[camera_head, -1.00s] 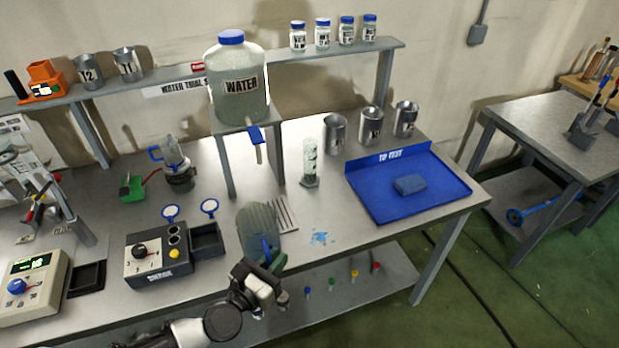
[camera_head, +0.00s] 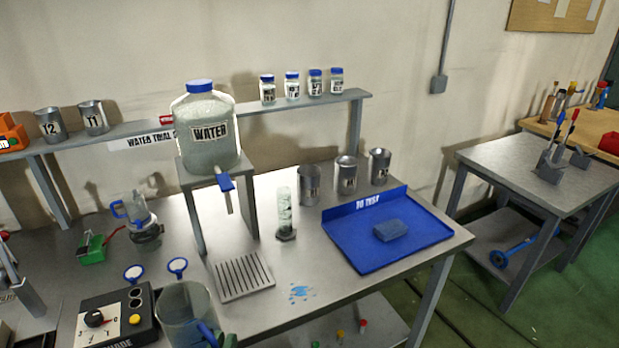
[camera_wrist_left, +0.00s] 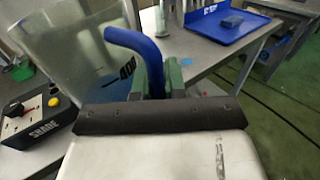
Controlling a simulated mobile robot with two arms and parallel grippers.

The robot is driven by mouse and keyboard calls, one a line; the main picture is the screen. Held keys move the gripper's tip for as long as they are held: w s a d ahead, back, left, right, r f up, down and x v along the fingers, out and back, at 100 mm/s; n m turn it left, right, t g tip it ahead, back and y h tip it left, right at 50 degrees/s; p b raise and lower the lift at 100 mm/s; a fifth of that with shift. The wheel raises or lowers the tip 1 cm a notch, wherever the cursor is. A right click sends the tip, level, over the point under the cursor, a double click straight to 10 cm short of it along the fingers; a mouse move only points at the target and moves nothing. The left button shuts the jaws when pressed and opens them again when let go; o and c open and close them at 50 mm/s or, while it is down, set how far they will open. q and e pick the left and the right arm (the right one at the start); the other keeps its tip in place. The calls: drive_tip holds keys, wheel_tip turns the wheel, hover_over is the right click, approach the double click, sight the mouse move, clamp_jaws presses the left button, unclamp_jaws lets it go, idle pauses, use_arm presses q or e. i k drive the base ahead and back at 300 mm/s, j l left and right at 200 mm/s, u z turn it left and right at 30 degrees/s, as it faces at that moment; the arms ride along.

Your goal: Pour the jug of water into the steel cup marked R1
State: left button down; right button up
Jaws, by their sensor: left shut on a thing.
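The clear jug (camera_head: 180,312) with a blue handle is at the bottom of the head view, in front of the bench. My left gripper (camera_head: 226,341), mostly cut off there, is shut on the handle. In the left wrist view, the green fingers of the gripper (camera_wrist_left: 158,78) clasp the blue handle (camera_wrist_left: 140,45), and the clear jug wall (camera_wrist_left: 75,50) with a "400" mark fills the left. The water level inside is hard to tell. Three steel cups stand at the back of the bench: left (camera_head: 308,185), middle (camera_head: 346,174), right (camera_head: 379,166). Their markings are too small to read.
A water tank (camera_head: 208,135) with a blue tap stands behind a slotted drain grate (camera_head: 243,276). A glass cylinder (camera_head: 286,213) stands left of the cups. A blue tray (camera_head: 365,255) holding a sponge (camera_head: 390,230) lies before them. Blue drops (camera_head: 300,292) mark the bench.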

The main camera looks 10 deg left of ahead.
sight(308, 176)
drive_tip(key=i+l+z, duration=1.05)
drive_tip(key=i+z, duration=0.7)
drive_tip(key=i+u, duration=0.4)
drive_tip(key=i, duration=0.15)
drive_tip(key=i+l+u, duration=0.4)
drive_tip(key=i, duration=0.15)
drive_tip(key=i+u, duration=0.2)
drive_tip(key=u, duration=0.25)
drive_tip(key=i+u, duration=0.2)
drive_tip(key=u, duration=0.25)
drive_tip(key=i+l+u, duration=0.1)
drive_tip(key=i+u, duration=0.15)
drive_tip(key=u, duration=0.2)
drive_tip(key=i+u, duration=0.2)
drive_tip(key=u, duration=0.25)
drive_tip(key=i+l+u, duration=0.15)
drive_tip(key=u, duration=0.25)
drive_tip(key=i+l+u, duration=0.1)
drive_tip(key=u, duration=0.35)
drive_tip(key=i+l+u, duration=0.65)
drive_tip(key=l+u, duration=0.2)
drive_tip(key=i, duration=0.3)
